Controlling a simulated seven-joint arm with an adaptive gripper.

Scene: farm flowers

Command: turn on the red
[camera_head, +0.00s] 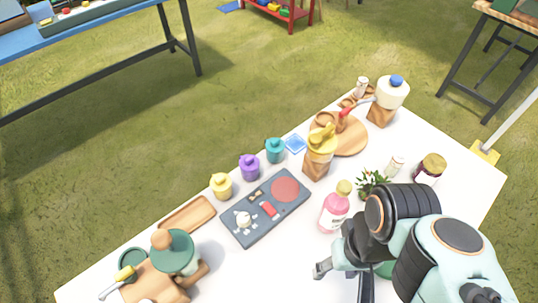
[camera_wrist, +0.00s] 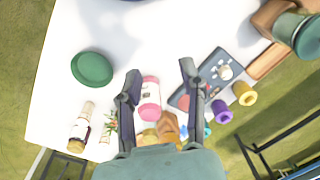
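A dark grey panel (camera_head: 245,228) lies on the white table. On it are a large flat red disc (camera_head: 286,189), a small red block or switch (camera_head: 269,210), a pale knob (camera_head: 243,219) and a few small pale parts. I cannot tell whether anything on it is on. In the wrist view the panel (camera_wrist: 208,70) is partly hidden behind my right finger. My gripper (camera_wrist: 159,77) is open and empty, above the table. In the head view my gripper shows at the lower right, in front of the panel and apart from it, its fingertips partly hidden.
A pink bottle (camera_head: 334,212) stands between my gripper and the panel's right side. A yellow-topped dispenser (camera_head: 320,150), a plant (camera_head: 372,184) and a dark jar (camera_head: 429,168) stand right. Yellow, purple and teal pots (camera_head: 250,167) line the back. A green-lidded jar (camera_head: 176,254) stands left.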

